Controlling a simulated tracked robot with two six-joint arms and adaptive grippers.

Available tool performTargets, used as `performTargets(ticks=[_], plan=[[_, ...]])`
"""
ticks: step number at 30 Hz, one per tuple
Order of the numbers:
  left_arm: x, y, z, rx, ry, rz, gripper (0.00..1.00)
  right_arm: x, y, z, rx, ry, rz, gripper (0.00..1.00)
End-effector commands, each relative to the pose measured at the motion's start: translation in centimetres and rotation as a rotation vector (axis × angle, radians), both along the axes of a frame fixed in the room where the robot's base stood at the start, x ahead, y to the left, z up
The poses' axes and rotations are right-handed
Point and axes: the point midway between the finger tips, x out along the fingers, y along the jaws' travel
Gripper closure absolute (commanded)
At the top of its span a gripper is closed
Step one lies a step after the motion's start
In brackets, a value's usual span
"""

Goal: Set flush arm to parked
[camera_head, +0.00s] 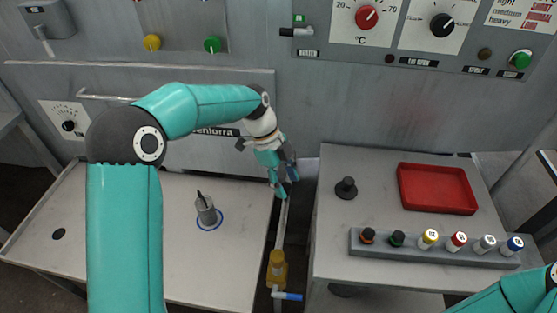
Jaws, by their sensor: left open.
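My left gripper (283,188) is open, with its fingers pointing down over the gap between the two tables. It is at the upper end of a pale upright rod or pipe (281,225); I cannot tell whether it touches it. Lower on that line are a yellow fitting (277,265) and a blue handle (288,296) that points right. No label reading flush arm or parked is legible, so I cannot tell which part is the flush arm. Part of my right arm shows at the lower right; its gripper is out of the frame.
The left table (185,262) holds a grey cylinder with a dark stem (206,210) inside a blue ring. The right table (335,232) holds a black knob (346,188), a red tray (437,188) and a rack (440,258) of several capped bottles. A control panel stands behind.

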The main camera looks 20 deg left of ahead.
Motion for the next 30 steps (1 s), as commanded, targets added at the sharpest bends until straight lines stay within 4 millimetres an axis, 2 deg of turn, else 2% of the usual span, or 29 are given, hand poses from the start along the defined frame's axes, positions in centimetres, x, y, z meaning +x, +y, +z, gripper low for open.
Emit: performTargets(ticks=[9, 15, 21, 30], plan=[[0.6, 2.4, 5.8, 0.0, -0.007, 0.003, 0.46, 0.0, 0.0, 0.0, 0.0, 0.0, 0.0, 0.69], [0.8, 3.5, 8.6, -0.001, -0.005, 0.002, 0.46, 0.0, 0.0, 0.0, 0.0, 0.0, 0.0, 0.69], [0.8, 4.0, 9.6, 0.0, -0.003, 0.001, 0.46, 0.0, 0.0, 0.0, 0.0, 0.0, 0.0, 0.69], [0.8, 4.0, 9.6, -0.001, -0.002, 0.001, 0.46, 0.0, 0.0, -0.1, 0.0, 0.0, 0.0, 0.69]])
